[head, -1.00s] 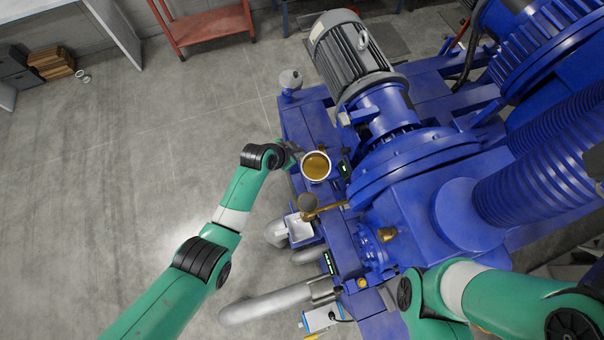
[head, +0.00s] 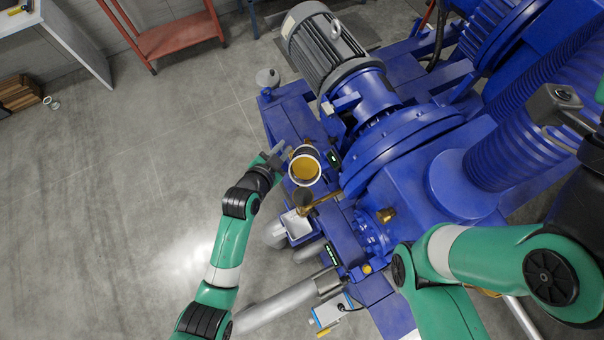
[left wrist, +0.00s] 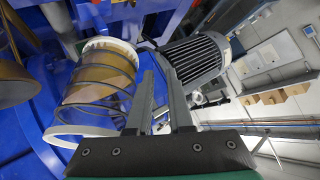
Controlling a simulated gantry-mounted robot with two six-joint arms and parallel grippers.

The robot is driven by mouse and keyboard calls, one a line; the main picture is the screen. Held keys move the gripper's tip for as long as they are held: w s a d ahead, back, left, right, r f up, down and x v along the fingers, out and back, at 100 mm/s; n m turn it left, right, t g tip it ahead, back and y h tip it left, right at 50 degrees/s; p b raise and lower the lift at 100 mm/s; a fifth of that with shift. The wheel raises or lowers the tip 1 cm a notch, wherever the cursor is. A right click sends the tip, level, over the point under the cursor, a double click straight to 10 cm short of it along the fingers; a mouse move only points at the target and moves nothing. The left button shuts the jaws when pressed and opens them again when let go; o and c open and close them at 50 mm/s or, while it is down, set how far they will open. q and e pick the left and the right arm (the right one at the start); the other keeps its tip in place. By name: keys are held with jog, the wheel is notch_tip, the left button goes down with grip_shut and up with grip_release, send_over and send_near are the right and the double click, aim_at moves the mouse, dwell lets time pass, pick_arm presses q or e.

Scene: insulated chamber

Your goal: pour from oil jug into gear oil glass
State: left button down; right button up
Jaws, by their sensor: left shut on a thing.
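The oil jug (head: 305,167) is a clear, pale-rimmed cylinder holding amber oil. It is tilted in the head view, above the edge of the blue machine. My left gripper (head: 278,156) is shut on the jug at its left side. In the left wrist view the jug (left wrist: 100,82) lies left of my fingers (left wrist: 160,95); the exact grip point is hard to see. The small brownish cup on a brass pipe, apparently the gear oil glass (head: 303,201), is just below the jug in the head view. No oil stream is clearly visible. My right gripper (head: 575,118) is at the right edge, away from both.
The blue machine with a grey motor (head: 330,50) fills the middle and right. A white tray (head: 297,226) and grey pipes lie below the cup. A red cart (head: 170,35) stands at the back.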

pick_arm(q)
jog(key=shift+s+r+t+b, duration=0.15)
jog(key=shift+r+t+b, duration=0.35)
jog(key=shift+r+t, duration=0.1)
dwell(1.1)
jog(key=shift+s+f+t+b, duration=0.15)
jog(key=shift+t+b, duration=0.75)
jog(key=shift+b, duration=1)
dwell(0.6)
jog(key=shift+s+r+t+h+b, duration=0.35)
jog(key=shift+r+t+b, duration=0.5)
jog(key=shift+b, duration=0.9)
dwell(1.5)
